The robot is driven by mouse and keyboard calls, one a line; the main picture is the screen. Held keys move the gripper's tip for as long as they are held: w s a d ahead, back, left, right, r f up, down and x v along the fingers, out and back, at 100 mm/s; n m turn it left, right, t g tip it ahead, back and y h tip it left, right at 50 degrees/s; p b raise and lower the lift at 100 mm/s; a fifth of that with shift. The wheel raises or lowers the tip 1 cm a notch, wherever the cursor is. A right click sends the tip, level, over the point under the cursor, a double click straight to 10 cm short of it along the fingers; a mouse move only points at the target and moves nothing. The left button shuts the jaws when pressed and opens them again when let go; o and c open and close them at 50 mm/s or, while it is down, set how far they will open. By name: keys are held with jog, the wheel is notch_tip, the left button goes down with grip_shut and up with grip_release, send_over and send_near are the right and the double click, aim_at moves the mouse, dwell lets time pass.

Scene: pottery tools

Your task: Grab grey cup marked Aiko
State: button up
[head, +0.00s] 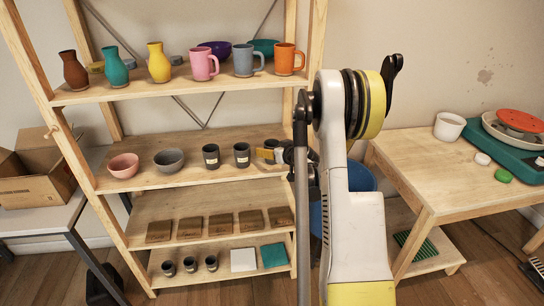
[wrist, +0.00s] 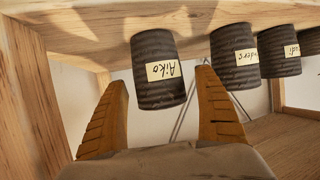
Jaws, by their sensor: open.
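The dark grey ribbed cup marked Aiko (wrist: 155,50) stands on the shelf, and shows upside down in the wrist view. My gripper (wrist: 162,82) is open, with one orange finger to each side of the cup in the picture. I cannot tell how deep the cup is between the fingers, and no contact shows. In the head view my gripper (head: 267,154) is at the right end of the middle shelf and hides most of the rightmost cup. Two more labelled dark grey cups (wrist: 233,55) (wrist: 280,50) stand beside the Aiko cup.
The middle shelf (head: 150,185) also holds a pink bowl (head: 123,165) and a grey bowl (head: 169,160). Vases and mugs stand on the shelf above. A wooden post (head: 308,60) rises at the right end. A wooden table (head: 430,165) stands to the right.

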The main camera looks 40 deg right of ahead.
jog(key=c, duration=1.5)
jog(key=shift+o, duration=0.2)
